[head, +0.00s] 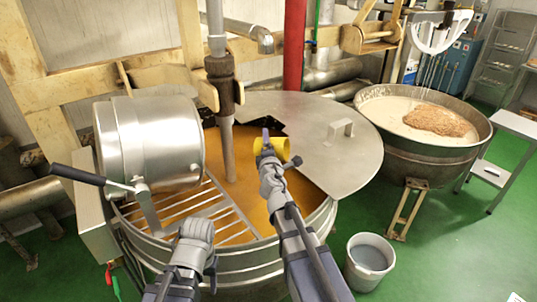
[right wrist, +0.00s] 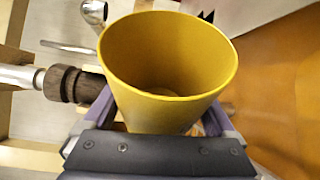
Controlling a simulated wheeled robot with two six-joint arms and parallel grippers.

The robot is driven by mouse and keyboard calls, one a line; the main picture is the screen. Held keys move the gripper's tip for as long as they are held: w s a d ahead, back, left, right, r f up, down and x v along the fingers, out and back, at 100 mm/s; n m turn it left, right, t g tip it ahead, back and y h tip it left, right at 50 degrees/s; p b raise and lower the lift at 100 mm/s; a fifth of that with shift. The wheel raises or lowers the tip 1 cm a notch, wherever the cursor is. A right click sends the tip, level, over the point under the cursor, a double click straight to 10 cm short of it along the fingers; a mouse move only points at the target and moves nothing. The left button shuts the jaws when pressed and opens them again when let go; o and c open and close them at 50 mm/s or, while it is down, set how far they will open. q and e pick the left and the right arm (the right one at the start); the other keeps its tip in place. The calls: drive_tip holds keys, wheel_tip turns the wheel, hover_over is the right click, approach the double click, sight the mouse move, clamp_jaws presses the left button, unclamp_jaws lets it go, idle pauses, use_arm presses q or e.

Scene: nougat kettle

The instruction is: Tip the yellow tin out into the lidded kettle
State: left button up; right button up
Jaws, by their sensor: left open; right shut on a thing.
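The yellow tin (head: 282,149) is held over the orange-filled open part of the kettle (head: 283,254), beside the edge of its steel lid (head: 322,158). My right gripper (head: 268,146) is shut on the tin, which also shows large in the right wrist view (right wrist: 168,55). The tin lies tipped on its side, and its visible inside looks bare yellow with no clear contents. The lid covers the back right of the kettle. My left gripper (head: 197,238) is open and empty at the kettle's front rim; its fingertips are mostly hidden.
A steel drum (head: 150,140) with a black-gripped lever (head: 78,175) stands at the kettle's left, above a bar grate (head: 215,208). A vertical shaft (head: 226,140) enters the orange mass. A grey bucket (head: 369,262) and a second kettle (head: 430,158) stand at the right on green floor.

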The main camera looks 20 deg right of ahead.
drive_tip(key=shift+r+n+p, duration=0.4)
drive_tip(key=shift+n+p, duration=0.2)
wheel_tip(320, 180, up, 3)
drive_tip(key=n+g+h+p, duration=0.1)
drive_tip(key=n+p, duration=0.1)
drive_tip(key=p, duration=0.1)
drive_tip(key=n+g+h+p, duration=0.1)
drive_tip(key=n+g+p, duration=0.1)
drive_tip(key=n+p, duration=0.1)
drive_tip(key=n+g+p, duration=0.1)
drive_tip(key=n+p, duration=0.2)
drive_tip(key=shift+w+a+r+g+h, duration=0.15)
drive_tip(key=shift+g+h, duration=0.15)
drive_tip(key=shift+h, duration=0.1)
drive_tip(key=shift+r+n+g+h+p, duration=0.15)
drive_tip(key=shift+n+g+h+p, duration=0.2)
drive_tip(key=shift+n+h, duration=0.45)
drive_tip(key=shift+s+n, duration=0.2)
drive_tip(key=shift+n, duration=0.3)
